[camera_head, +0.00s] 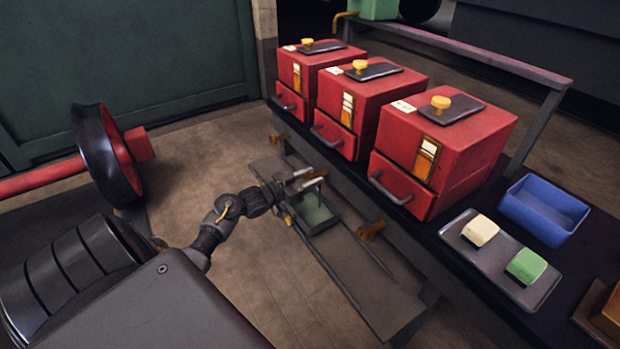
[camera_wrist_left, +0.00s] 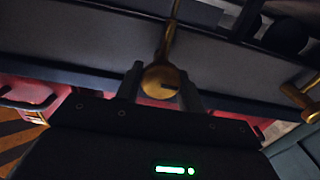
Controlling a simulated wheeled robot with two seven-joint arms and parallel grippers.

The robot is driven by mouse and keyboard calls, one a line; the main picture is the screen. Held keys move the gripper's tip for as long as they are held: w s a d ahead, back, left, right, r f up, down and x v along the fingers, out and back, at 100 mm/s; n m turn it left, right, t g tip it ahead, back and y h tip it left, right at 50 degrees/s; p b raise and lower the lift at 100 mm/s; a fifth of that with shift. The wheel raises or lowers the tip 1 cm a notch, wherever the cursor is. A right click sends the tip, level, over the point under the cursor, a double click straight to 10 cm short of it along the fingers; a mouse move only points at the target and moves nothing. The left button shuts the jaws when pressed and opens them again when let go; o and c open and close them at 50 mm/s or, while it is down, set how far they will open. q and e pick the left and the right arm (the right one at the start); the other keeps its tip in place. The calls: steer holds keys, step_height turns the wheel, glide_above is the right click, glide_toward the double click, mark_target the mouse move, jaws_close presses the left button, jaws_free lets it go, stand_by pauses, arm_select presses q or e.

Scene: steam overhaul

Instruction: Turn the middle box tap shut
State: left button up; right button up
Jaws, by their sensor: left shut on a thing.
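Three red boxes stand in a row on the bench; the middle box (camera_head: 362,107) has a drawer with a grey handle and a yellow knob on its lid. My left gripper (camera_head: 316,178) is in front of the bench edge, below the middle box. In the left wrist view, its two fingers (camera_wrist_left: 161,85) are shut on a brass tap (camera_wrist_left: 163,79), one on each side of its round part. A brass stem runs up from it. In the head view, the gripper mostly hides this tap. My right gripper is not in view.
Other brass taps show below the near box (camera_head: 371,231) and the far box (camera_head: 279,137). A green tray (camera_head: 318,217) sits low under the bench. A blue bin (camera_head: 545,208) and a grey tray (camera_head: 487,262) with two blocks lie on the bench.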

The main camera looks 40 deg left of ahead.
arm_select(q)
steer(key=shift+m, duration=0.4)
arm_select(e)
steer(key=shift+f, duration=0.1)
arm_select(q)
steer(key=m, duration=0.2)
steer(key=shift+m, duration=0.4)
steer(key=m, duration=0.2)
steer(key=shift+d+m, duration=0.1)
steer(key=shift+m, duration=0.3)
steer(key=shift+f+m, duration=0.1)
steer(key=shift+m, duration=1.8)
steer(key=m, duration=0.2)
steer(key=shift+d+f+m, duration=0.1)
steer(key=shift+m, duration=0.2)
steer(key=m, duration=0.3)
steer(key=shift+s, duration=0.1)
steer(key=shift+m, duration=0.9)
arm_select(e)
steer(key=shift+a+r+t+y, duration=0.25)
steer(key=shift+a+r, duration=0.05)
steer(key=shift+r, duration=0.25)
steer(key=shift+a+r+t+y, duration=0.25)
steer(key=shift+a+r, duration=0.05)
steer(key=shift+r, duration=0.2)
arm_select(q)
steer(key=shift+f+m+b, duration=0.1)
steer(key=shift+m+b, duration=0.2)
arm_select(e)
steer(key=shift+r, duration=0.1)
